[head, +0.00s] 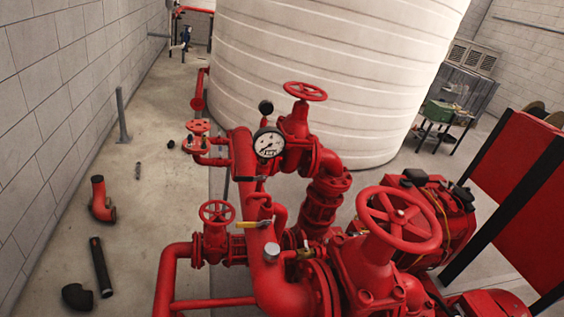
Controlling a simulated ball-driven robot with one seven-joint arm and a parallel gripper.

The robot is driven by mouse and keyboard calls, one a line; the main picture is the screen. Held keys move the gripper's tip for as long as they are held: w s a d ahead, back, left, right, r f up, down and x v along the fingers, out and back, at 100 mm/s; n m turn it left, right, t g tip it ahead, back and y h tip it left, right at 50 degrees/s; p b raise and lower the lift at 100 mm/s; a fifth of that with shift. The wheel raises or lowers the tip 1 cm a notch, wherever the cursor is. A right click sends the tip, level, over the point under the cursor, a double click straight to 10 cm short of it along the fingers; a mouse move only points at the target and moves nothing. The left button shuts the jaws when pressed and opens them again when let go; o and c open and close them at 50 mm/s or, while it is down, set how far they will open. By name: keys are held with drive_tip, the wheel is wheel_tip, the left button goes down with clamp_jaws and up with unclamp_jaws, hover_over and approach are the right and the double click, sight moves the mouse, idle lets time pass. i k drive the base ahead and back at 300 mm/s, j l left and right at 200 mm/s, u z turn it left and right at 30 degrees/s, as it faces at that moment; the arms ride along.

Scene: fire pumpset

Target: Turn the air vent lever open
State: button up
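A small yellow lever handle (253,224) sits on the red pipework, just left of the picture's middle, lying roughly level across the pipe. I cannot tell for sure whether it is the air vent lever. A brass-coloured fitting (304,254) sits lower right of it, beside a grey round cap (271,251); a lever on it is too small to make out. My gripper is not in view.
Red handwheels stand around the lever, the large one (398,219) at right and a smaller one (217,212) at left. A pressure gauge (268,143) is above. A white tank (330,70) stands behind. Loose pipe pieces (101,267) lie on the left floor.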

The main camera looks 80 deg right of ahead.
sight(242, 224)
drive_tip(key=k+z, duration=0.15)
drive_tip(key=z, duration=1.4)
drive_tip(key=j+z, duration=0.15)
drive_tip(key=j, duration=0.25)
drive_tip(key=k+j+z, duration=0.2)
drive_tip(key=j, duration=0.15)
drive_tip(key=i+z, duration=0.25)
drive_tip(key=i+j+z, duration=0.1)
drive_tip(key=z, duration=0.15)
